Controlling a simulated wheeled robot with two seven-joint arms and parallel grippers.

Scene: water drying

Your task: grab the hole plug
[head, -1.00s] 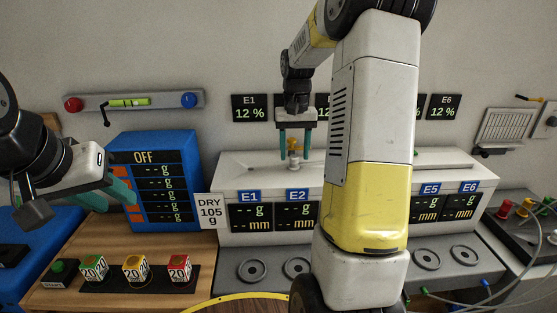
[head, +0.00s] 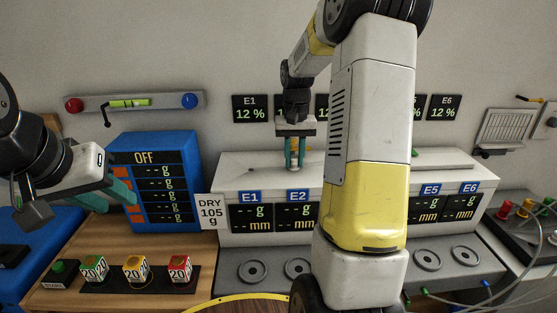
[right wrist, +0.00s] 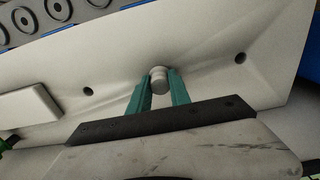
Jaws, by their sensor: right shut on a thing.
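The hole plug (right wrist: 159,79) is a small pale round knob on the white top of the long machine (right wrist: 205,55). In the right wrist view it stands between the teal fingers of my right gripper (right wrist: 160,88). In the head view my right gripper (head: 295,160) points down at the machine's top behind the E2 display, shut on the plug, which the fingers mostly hide. My left gripper (head: 118,194) is at the far left in front of the blue display box, its teal fingers apart and empty.
Two dark holes (right wrist: 88,92) (right wrist: 240,58) show in the white top on either side of the plug. The blue OFF display box (head: 155,180) stands left of the machine. Several coloured cubes (head: 136,268) sit on a dark strip in front. My right arm hides the machine's middle.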

